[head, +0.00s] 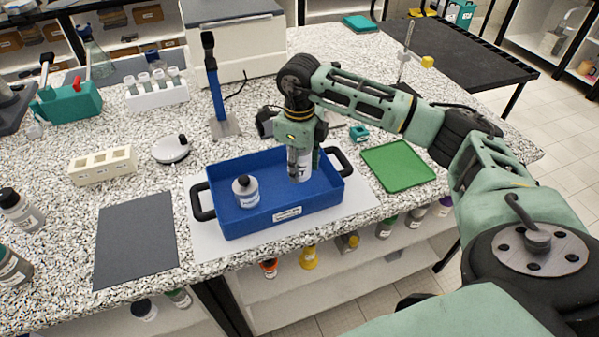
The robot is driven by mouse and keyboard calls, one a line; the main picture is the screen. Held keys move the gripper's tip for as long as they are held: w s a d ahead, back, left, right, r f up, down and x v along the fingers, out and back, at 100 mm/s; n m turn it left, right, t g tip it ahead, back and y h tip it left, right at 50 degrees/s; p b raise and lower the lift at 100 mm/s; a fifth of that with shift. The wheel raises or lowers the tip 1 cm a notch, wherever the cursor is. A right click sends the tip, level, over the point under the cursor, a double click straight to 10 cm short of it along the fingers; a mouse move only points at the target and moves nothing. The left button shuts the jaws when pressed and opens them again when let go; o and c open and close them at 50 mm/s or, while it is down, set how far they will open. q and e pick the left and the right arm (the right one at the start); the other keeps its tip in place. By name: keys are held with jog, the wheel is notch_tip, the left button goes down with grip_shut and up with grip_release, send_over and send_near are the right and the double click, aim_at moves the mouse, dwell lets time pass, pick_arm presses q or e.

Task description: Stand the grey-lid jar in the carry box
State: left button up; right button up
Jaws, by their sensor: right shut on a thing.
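The blue carry box (250,222) with black end handles stands on a pale mat on the counter. My right gripper (302,165) points down into its right half and is shut on a jar (304,167) with a pale label. The jar looks upright inside the walls; its lid is hidden by the fingers, so I cannot tell the lid colour. I cannot tell whether its base touches the box floor. Another jar with a black cap (245,191) stands upright in the left half. My left gripper is out of view.
A dark grey mat (137,240) lies left of the box and a green tray (398,166) lies right. A blue stand (214,90) rises behind the box. A cream block (103,166) and a small round device (170,149) stand back left. Dark-capped bottles (20,210) stand at far left.

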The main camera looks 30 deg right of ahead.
notch_tip(320, 180, down, 3)
jog(key=shift+s+f+p, duration=0.1)
jog(key=shift+f+p, duration=0.1)
jog(key=shift+p, duration=0.4)
jog(key=shift+f, duration=0.15)
jog(key=shift+f, duration=0.1)
jog(key=o, duration=0.8)
jog(key=shift+f, duration=0.1)
jog(key=o, duration=0.4)
jog(key=shift+o, duration=0.2)
